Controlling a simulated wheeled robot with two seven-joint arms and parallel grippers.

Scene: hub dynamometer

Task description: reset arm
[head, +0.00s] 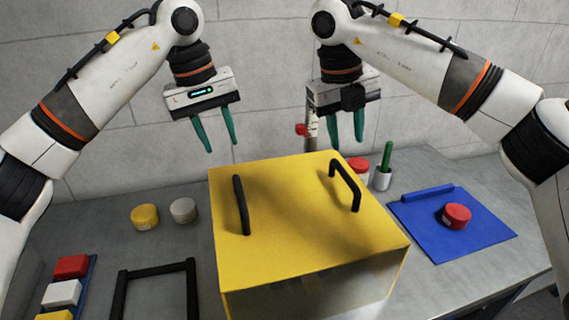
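My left gripper (218,146) hangs in the air above the back left of the table, its two green fingers spread and nothing between them. My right gripper (346,141) hangs above the back edge of a yellow box-shaped cover (290,255). Its green fingers are apart and empty. Neither gripper touches anything. The cover has a black handle on the left (240,205) and another on the right (346,186) of its top, and a clear-looking front panel. What is inside the cover cannot be made out.
A yellow puck (144,217) and a white puck (183,210) sit left of the cover. A blue mat (480,237) holds a red puck (456,215). A white cup (382,180) with a green stick stands behind. A black frame (120,295) and coloured blocks (62,293) lie front left.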

